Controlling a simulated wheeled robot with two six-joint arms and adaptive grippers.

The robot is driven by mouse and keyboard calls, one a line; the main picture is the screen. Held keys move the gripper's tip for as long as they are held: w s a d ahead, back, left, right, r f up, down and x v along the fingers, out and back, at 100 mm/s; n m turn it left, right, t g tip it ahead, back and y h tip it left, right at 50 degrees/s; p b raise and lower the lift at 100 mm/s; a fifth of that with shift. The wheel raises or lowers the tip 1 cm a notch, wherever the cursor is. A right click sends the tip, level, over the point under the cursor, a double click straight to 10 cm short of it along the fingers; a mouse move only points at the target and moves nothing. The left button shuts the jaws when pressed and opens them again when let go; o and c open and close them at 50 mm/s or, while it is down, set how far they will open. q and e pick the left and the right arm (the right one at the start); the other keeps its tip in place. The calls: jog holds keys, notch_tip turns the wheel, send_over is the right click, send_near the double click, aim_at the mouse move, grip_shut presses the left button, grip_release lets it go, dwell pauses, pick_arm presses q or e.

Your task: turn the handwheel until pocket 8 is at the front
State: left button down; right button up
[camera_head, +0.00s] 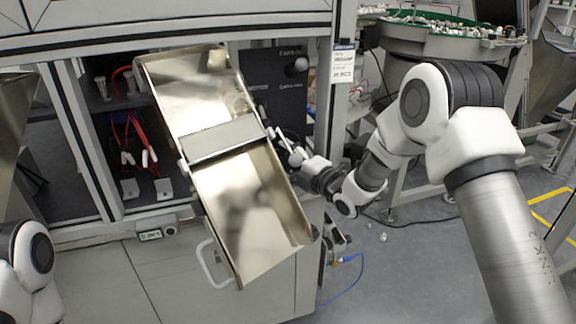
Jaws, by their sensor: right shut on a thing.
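Whether that thing is part of the handwheel, part of the tray or something else cannot be told. The handwheel and its pockets cannot be made out, nor any number 8. The tilted tray covers much of the cabinet opening. My left gripper is out of view; only a piece of my left arm shows at lower left.
A dark panel with a round knob (300,65) is behind the tray. Red cables (135,130) hang in the cabinet at left. A white loop handle (208,268) shows by the tray's lower left. A green parts bowl (430,40) stands at back right. Grey floor is at right.

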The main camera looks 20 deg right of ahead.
jog(key=m+t+b, duration=0.2)
jog(key=m+b, duration=0.1)
jog(key=m, duration=0.2)
jog(key=shift+f+m, duration=0.1)
jog(key=shift+m, duration=0.2)
jog(key=shift+r+m+t+h+b, duration=0.1)
jog(key=shift+m+t+h+b, duration=0.3)
jog(key=shift+m, duration=0.85)
jog(key=shift+r+m+t+h+b, duration=0.15)
jog(key=shift+m+t+b, duration=0.45)
jog(key=shift+m, duration=0.65)
jog(key=o, duration=1.2)
jog(key=v, duration=1.2)
